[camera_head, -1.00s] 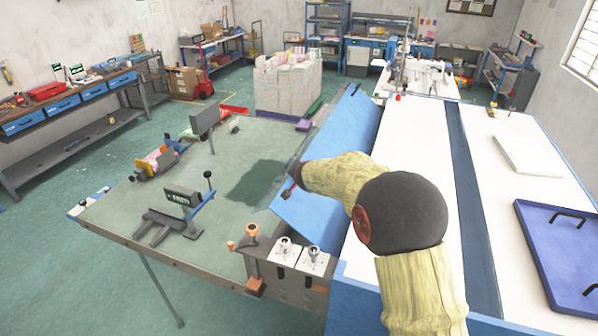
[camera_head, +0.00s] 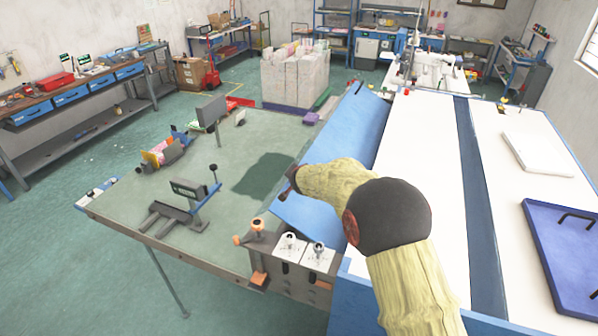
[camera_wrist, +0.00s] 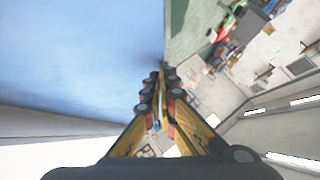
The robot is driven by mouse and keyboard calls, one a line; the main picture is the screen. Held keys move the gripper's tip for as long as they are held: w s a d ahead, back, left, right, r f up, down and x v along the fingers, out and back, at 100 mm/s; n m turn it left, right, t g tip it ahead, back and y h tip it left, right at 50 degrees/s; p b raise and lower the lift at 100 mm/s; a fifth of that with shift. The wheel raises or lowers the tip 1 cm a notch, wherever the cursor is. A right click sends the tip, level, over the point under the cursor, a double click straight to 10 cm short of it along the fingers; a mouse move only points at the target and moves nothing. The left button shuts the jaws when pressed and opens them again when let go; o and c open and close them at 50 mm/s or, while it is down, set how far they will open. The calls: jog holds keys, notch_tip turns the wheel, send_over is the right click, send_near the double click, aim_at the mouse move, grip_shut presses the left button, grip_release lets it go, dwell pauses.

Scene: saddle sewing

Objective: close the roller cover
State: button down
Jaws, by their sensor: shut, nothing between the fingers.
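The roller cover (camera_head: 340,135) is a long blue panel that slopes along the right side of the grey-green table. It also fills the upper left of the wrist view (camera_wrist: 75,60). My gripper (camera_head: 291,180) is at the cover's near left edge, with my arm reaching across the near part of the panel. In the wrist view my gripper (camera_wrist: 158,82) has its fingers together and empty, beside the blue panel's edge. I cannot tell whether the fingertips touch the panel. My arm hides part of the cover's near end.
The grey-green table (camera_head: 225,215) carries a dark metal stand (camera_head: 185,200). A metal block with two round knobs (camera_head: 290,265) sits at its near corner. A white surface with a dark blue strip (camera_head: 480,190) and a blue tray (camera_head: 570,240) lie to the right.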

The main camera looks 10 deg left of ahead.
jog(key=w+a+f+b, duration=0.1)
jog(key=a+f+b, duration=0.4)
jog(key=f, duration=0.8)
jog(key=shift+w, duration=0.2)
jog(key=shift+f, duration=0.1)
